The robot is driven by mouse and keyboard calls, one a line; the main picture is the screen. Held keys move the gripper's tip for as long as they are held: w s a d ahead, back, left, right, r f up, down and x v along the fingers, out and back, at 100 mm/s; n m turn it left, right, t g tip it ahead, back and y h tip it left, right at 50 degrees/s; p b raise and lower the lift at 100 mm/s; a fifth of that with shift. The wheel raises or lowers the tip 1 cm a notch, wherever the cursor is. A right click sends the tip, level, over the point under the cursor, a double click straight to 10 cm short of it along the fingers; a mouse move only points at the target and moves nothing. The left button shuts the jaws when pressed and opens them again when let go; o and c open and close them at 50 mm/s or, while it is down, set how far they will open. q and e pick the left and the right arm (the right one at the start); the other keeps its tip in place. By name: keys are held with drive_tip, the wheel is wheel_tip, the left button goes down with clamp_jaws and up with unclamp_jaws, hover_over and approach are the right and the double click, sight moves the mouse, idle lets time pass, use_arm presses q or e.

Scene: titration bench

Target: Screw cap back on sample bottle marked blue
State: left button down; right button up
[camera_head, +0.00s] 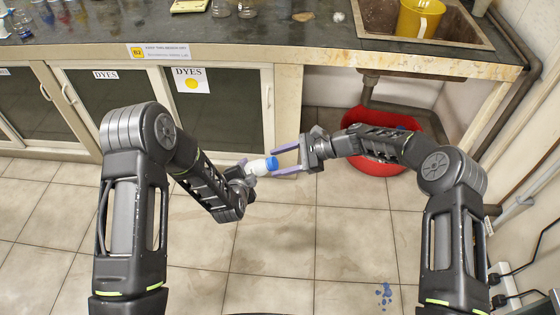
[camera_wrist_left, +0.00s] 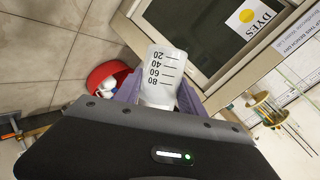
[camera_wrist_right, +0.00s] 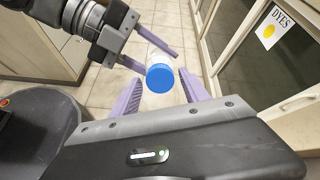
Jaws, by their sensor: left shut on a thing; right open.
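My left gripper (camera_head: 252,169) is shut on a white sample bottle (camera_head: 260,167), held in the air in front of the bench. A blue cap (camera_head: 272,163) sits at the bottle's end towards my right gripper; how tightly it sits cannot be told. The left wrist view shows the bottle's graduated side (camera_wrist_left: 163,72), with the cap out of sight. My right gripper (camera_head: 285,160) is open. In the right wrist view, the cap's round face (camera_wrist_right: 160,78) lies between and slightly beyond the right gripper's spread purple fingers (camera_wrist_right: 160,93).
The dark benchtop (camera_head: 260,32) carries glassware at the left and a sink (camera_head: 378,18) with a yellow jug (camera_head: 418,18). A red basin (camera_head: 372,168) stands on the floor behind my right arm. Cupboards (camera_head: 225,110) line the bench front.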

drive_tip(key=v, duration=0.7)
idle(0.6)
idle(0.4)
